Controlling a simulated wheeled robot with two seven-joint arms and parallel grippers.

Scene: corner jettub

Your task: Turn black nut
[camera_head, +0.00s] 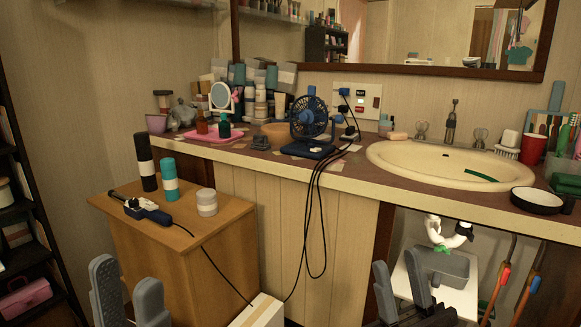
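Under the sink counter at the right, a white drain pipe (434,231) shows in the open cabinet. A small dark ring-like part (464,230) on the right of this pipe looks like the black nut, but it is too small to be sure. My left gripper (128,287) is at the bottom left, in front of the wooden cabinet, open and empty. My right gripper (399,278) is at the bottom, to the left of and below the pipe, with its fingers apart and nothing between them. Neither gripper touches the pipe.
A grey tub (443,266) stands below the pipe. Black cables (309,220) hang from the counter left of the opening. A wooden cabinet (190,238) bears bottles and a curling iron. A white box (262,311) is on the floor.

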